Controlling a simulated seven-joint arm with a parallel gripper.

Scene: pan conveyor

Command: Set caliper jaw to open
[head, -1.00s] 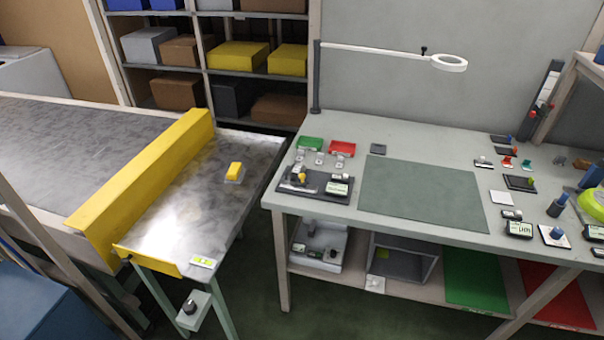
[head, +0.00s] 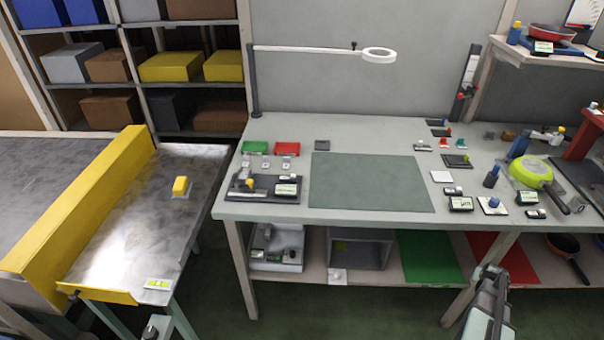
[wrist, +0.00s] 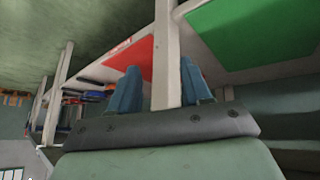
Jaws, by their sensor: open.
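A dark board (head: 235,195) lies at the bench's front left, carrying a small device with a yellow part (head: 250,184) and a display (head: 286,189). It may be the caliper, but it is too small to tell its jaw state. My gripper (wrist: 160,88) shows in the wrist view with two blue fingers apart and nothing between them; a pale bench leg stands behind. In the head view, part of my arm (head: 488,305) rises at the lower right, in front of the bench and well apart from the board.
A green mat (head: 370,182) covers the bench's middle. Several small gauges and a lime pan (head: 530,173) stand to the right. Green and red bins (head: 286,148) sit behind the board. The lower shelf (head: 340,283) and bench legs are near my arm. A yellow-railed conveyor (head: 90,205) is at left.

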